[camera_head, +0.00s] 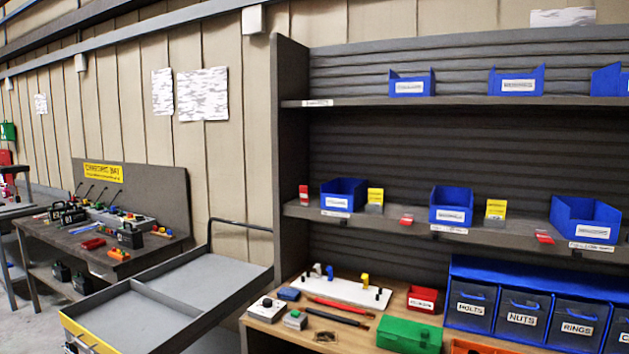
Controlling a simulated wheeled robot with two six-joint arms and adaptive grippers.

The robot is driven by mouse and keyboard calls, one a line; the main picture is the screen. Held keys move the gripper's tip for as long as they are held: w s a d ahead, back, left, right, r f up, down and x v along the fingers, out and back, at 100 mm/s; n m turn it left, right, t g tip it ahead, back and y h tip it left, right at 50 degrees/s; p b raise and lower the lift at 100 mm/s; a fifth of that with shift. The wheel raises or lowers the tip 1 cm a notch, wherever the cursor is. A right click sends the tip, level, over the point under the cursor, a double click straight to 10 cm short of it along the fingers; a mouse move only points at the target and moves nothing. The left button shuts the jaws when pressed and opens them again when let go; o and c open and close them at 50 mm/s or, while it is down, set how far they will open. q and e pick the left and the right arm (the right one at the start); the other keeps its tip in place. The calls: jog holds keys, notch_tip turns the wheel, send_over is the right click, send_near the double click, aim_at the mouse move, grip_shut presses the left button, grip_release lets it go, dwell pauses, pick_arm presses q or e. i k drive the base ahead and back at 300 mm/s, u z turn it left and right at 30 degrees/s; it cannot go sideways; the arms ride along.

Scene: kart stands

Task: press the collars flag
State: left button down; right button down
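Small flags stand along the middle shelf (390,214) of the dark rack. A red flag (303,195) is upright at the shelf's left end. A yellow flag (375,197) stands right of the left blue bin (344,192), and another yellow flag (495,208) stands right of the middle blue bin (451,204). Low red pieces lie at the shelf edge, one left of the middle bin (406,219) and one left of the right blue bin (544,237). The label lettering is too small to read, so I cannot tell which flag is for collars. Neither gripper shows.
Below, a wooden bench (390,335) holds a white peg board (342,290), a green case (409,334), a red bin (422,299) and dark drawers (520,318). A grey cart (165,295) stands left of it. A battery table (70,235) is farther left.

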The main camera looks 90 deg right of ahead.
aim_at(304, 190)
jog(key=z, duration=0.75)
jog(key=i, duration=0.85)
jog(key=z, duration=1.35)
jog(key=i, duration=0.45)
jog(key=z, duration=0.4)
